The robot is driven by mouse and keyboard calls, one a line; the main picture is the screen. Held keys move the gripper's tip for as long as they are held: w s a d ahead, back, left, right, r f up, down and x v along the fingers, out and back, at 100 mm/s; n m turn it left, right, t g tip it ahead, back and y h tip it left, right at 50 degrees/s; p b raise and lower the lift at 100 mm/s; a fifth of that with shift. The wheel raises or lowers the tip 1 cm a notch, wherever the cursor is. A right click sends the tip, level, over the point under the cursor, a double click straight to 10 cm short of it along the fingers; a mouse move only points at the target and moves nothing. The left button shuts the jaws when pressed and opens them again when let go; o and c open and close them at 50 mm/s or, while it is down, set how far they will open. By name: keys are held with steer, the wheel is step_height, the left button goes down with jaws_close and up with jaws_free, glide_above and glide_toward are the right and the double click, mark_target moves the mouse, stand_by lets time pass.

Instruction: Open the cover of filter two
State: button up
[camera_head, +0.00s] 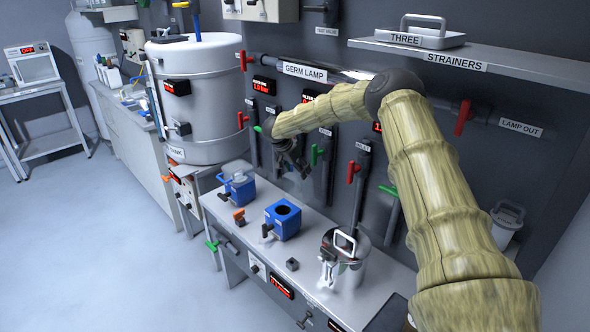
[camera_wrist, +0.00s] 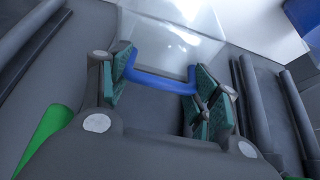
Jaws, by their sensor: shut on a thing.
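My gripper (camera_head: 303,173) hangs above and behind the open blue filter box (camera_head: 283,220), near the wall pipes. In the wrist view its teal-padded fingers (camera_wrist: 160,88) are closed on a blue handle (camera_wrist: 160,82). The handle runs along the edge of a clear, see-through cover (camera_wrist: 175,35). The cover is hard to make out in the head view. The open filter box shows a dark round hole on top and no cover over it. A second blue filter box (camera_head: 240,190) to its left has a clear cover on it. No filter number is readable.
A steel strainer pot (camera_head: 345,268) stands on the bench (camera_head: 320,292) to the right. Pipes with green and red valve handles (camera_head: 354,172) line the wall close to my gripper. A white tank (camera_head: 200,95) stands at the left. A shelf (camera_head: 480,62) overhangs the right.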

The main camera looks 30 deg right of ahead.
steer(key=shift+d, duration=0.2)
steer(key=o, duration=1.5)
steer(key=shift+c, duration=0.2)
steer(key=shift+a, duration=0.1)
steer(key=shift+a+r, duration=0.2)
steer(key=shift+r, duration=0.25)
steer(key=shift+s+a+r, duration=0.15)
steer(key=shift+a+r, duration=0.65)
steer(key=s+a, duration=0.2)
steer(key=a, duration=0.9)
steer(key=shift+s, duration=0.35)
